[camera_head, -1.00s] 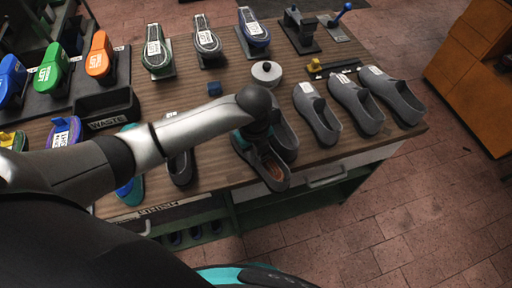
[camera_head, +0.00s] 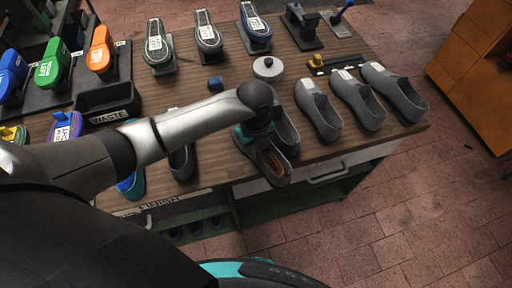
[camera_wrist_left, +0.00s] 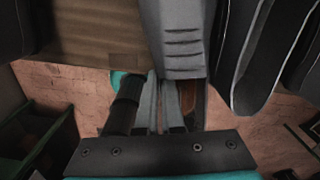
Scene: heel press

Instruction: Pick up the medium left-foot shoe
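My left gripper (camera_head: 258,132) points down over a pair of dark grey shoes near the table's front edge. The nearer shoe (camera_head: 273,168) has an orange-brown inside and its end reaches the edge. The other shoe (camera_head: 286,132) lies close beside it, partly behind the gripper. In the left wrist view, grey and dark pieces crowd around the fingers, with a brown inside (camera_wrist_left: 188,96) beside them. I cannot tell whether the fingers are shut on a shoe, or which shoe is the medium left-foot one. My right gripper is not in view.
Several labelled grey shoes (camera_head: 360,98) stand to the right on the wooden table. A round lidded pot (camera_head: 268,69) and a blue block (camera_head: 215,83) lie behind my arm. Shoe lasts (camera_head: 208,40) line the back. A waste bin (camera_head: 108,104) stands left.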

